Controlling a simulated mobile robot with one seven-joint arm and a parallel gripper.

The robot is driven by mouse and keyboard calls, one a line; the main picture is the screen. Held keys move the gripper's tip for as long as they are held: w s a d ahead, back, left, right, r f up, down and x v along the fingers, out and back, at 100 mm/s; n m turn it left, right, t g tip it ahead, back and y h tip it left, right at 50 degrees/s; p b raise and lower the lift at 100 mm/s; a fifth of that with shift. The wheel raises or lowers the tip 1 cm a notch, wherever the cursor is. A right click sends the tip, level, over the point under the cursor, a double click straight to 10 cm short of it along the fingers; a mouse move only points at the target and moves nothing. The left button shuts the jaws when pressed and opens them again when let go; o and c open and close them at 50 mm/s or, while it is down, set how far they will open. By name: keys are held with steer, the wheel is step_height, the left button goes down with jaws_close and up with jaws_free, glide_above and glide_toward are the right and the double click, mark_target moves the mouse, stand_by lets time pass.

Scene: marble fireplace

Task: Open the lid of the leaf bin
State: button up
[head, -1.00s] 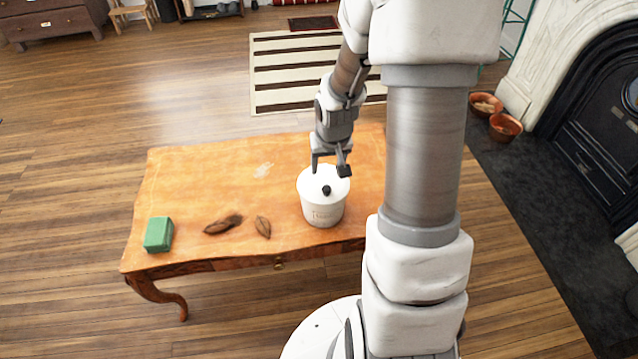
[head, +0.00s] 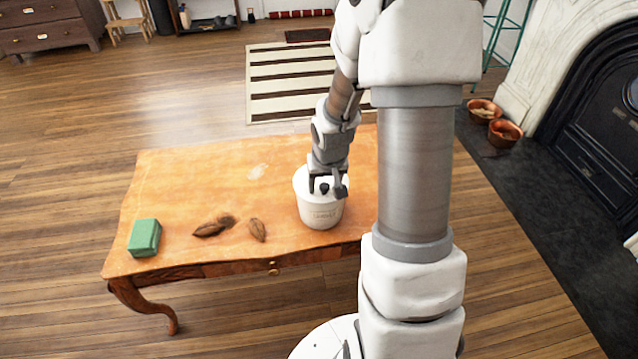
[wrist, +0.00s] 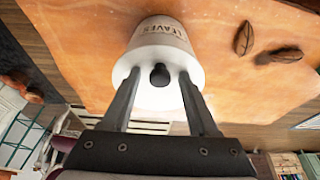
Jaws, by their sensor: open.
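The leaf bin (head: 320,212) is a white round container standing upright on the wooden table. In the wrist view the bin (wrist: 166,38) shows the word "LEAVES" on its side. Its white lid is on, with a black round knob (wrist: 159,76) on top; the knob (head: 324,188) also shows in the head view. My gripper (head: 328,187) is right over the lid, pointing down. In the wrist view my gripper (wrist: 158,75) is open, with one finger on each side of the knob. I cannot tell whether the fingers touch the lid.
The wooden table (head: 185,180) also bears a green block (head: 144,238) at the left and brown pods or leaves (head: 208,230) left of the bin. A striped rug (head: 290,85) lies behind. Copper bowls (head: 504,132) and a black fireplace stand at the right.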

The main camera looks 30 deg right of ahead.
steer(key=shift+s+f, duration=0.15)
steer(key=shift+f, duration=0.4)
steer(key=shift+c, duration=1.4)
steer(key=shift+w+d+r+g+p, duration=0.15)
steer(key=shift+r+p, duration=0.15)
steer(key=shift+p, duration=0.3)
steer(key=shift+w+a+r+g+p, duration=0.15)
steer(key=shift+r+p, duration=0.15)
steer(key=shift+p, duration=0.3)
steer(key=shift+w+d+r+p, duration=0.15)
steer(key=shift+r+p, duration=0.15)
steer(key=shift+p, duration=0.25)
steer(key=c, duration=0.4)
steer(key=shift+r+p, duration=0.15)
steer(key=shift+p, duration=0.15)
steer(key=shift+c, duration=0.3)
steer(key=shift+w+d+r+g+y+p, duration=0.15)
steer(key=shift+w+r+g+p, duration=0.2)
steer(key=shift+r+p, duration=0.6)
steer(key=shift+w+r+g+y+p, duration=0.15)
steer(key=shift+w+r+g+p, duration=0.3)
steer(key=shift+p, duration=0.8)
steer(key=shift+s, duration=0.15)
